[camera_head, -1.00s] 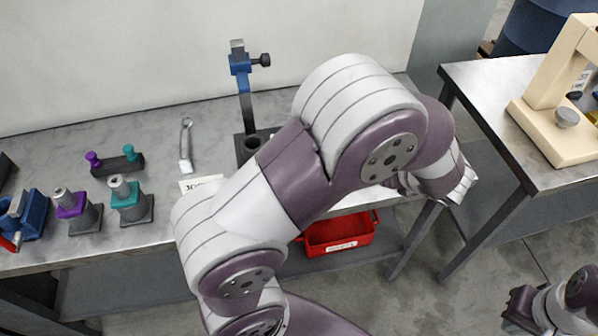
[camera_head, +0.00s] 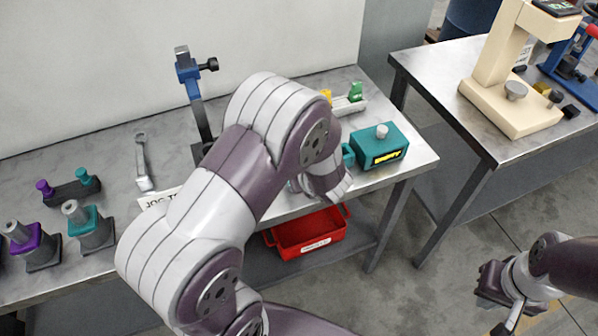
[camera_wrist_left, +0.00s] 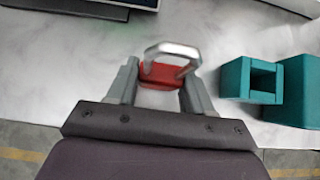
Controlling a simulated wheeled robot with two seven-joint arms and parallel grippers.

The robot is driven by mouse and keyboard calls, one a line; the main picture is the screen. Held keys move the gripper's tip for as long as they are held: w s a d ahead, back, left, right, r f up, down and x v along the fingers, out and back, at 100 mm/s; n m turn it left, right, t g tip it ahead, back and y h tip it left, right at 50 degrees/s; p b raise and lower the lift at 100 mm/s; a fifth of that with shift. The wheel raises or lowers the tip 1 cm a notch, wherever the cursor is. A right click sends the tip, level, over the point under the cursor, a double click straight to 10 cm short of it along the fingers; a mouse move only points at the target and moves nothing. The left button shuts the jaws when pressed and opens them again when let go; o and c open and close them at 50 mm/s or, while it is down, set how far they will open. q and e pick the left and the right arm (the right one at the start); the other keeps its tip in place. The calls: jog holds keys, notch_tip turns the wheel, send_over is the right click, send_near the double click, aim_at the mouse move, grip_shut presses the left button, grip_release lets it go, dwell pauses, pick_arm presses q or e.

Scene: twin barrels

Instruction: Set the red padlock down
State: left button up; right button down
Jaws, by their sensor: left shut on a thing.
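The red padlock (camera_wrist_left: 160,76) with its silver shackle shows in the left wrist view. It sits between the two fingers of my left gripper (camera_wrist_left: 160,88), which is shut on it, over the grey bench top. In the head view my left arm hides the padlock and the left gripper. My right gripper (camera_head: 492,284) is at the lower right of the head view, over the floor and away from the benches; its fingers are too small and dark to tell open from shut.
A teal box (camera_head: 392,136) stands near the bench's right end and is close right of the padlock in the wrist view (camera_wrist_left: 300,88). A blue stand (camera_head: 188,72), a wrench (camera_head: 142,160) and purple and teal stamps are left. A red bin (camera_head: 308,232) sits below.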

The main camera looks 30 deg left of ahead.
pick_arm(q)
jog(key=shift+f+b, duration=0.25)
jog(key=shift+b, duration=0.05)
jog(key=o, duration=1)
jog(key=shift+r, duration=0.1)
jog(key=shift+r+p, duration=0.35)
jog(key=shift+p, duration=0.15)
jog(key=p+v, duration=0.1)
jog(key=v, duration=1)
jog(key=s+n+g+h, duration=0.1)
jog(key=s+n+h, duration=0.1)
jog(key=n, duration=0.6)
jog(key=s+d+n+g+h, duration=0.1)
jog(key=s+n, duration=0.3)
jog(key=n, duration=0.5)
jog(key=s+n+g+h, duration=0.2)
jog(key=s+n+h, duration=0.1)
jog(key=n, duration=0.6)
jog(key=shift+d+r+h, duration=0.2)
jog(key=shift+d+h, duration=0.1)
jog(key=shift+h, duration=0.1)
